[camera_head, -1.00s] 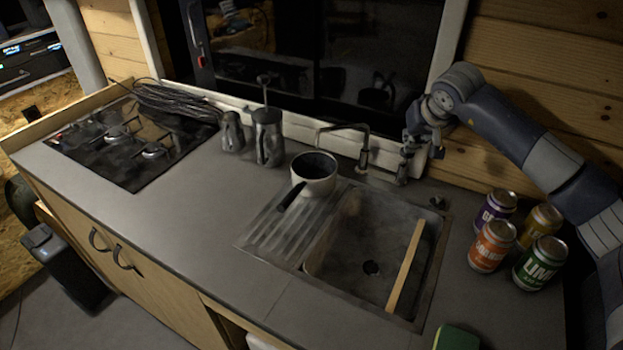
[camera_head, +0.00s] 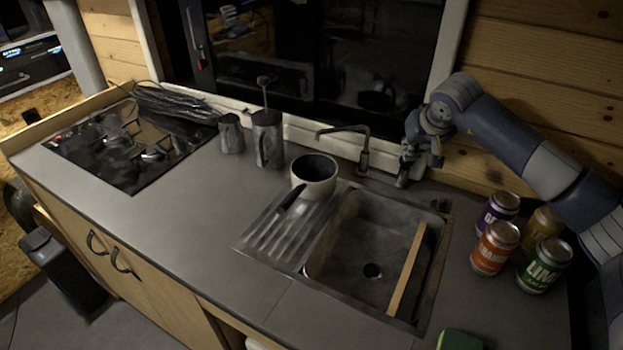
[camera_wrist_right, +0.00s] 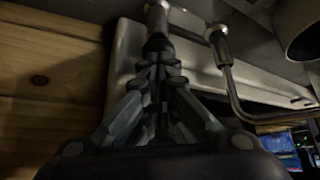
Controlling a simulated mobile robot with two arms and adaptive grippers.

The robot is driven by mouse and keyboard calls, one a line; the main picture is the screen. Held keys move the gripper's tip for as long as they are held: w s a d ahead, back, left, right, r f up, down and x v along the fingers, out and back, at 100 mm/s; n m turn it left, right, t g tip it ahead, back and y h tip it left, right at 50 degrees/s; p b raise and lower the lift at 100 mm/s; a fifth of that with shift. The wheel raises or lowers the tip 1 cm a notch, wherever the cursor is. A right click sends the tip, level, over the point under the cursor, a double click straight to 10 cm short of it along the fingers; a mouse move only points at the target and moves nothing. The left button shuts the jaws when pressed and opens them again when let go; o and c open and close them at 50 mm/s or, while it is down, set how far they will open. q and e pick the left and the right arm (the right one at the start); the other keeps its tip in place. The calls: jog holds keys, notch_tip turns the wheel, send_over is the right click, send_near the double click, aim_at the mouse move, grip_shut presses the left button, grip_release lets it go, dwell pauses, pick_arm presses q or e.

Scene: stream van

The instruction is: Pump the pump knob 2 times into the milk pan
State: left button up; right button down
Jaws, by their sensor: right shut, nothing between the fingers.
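The pump knob sits on the small pump (camera_head: 402,180) behind the sink, right of the tap. It is largely hidden under my right gripper (camera_head: 408,158). In the right wrist view the gripper (camera_wrist_right: 160,68) is shut with nothing between its fingers, its tips at the dark top of the pump (camera_wrist_right: 157,42). They look touching or nearly so. The milk pan (camera_head: 318,186), pale with a dark inside, stands upright on the drainboard, its dark handle toward the front left. The tap (camera_head: 363,155) reaches its spout out above the pan. My left gripper is not in view.
The sink (camera_head: 350,240) has a wooden strip (camera_head: 408,268) across it. Several cans (camera_head: 495,248) stand right of it under my right arm. A metal jug (camera_head: 267,138), a smaller pitcher (camera_head: 231,134) and a hob (camera_head: 128,148) are left. The counter's front left is clear.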

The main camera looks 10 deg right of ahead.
jog(key=shift+r+p, duration=1.3)
jog(key=shift+r, duration=0.65)
jog(key=shift+f, duration=0.15)
jog(key=shift+f+b, duration=1.5)
jog(key=shift+f, duration=0.65)
jog(key=shift+r, duration=0.15)
jog(key=shift+r+p, duration=1.55)
jog(key=shift+r, duration=0.6)
jog(key=shift+r+p, duration=2.15)
jog(key=shift+r, duration=0.85)
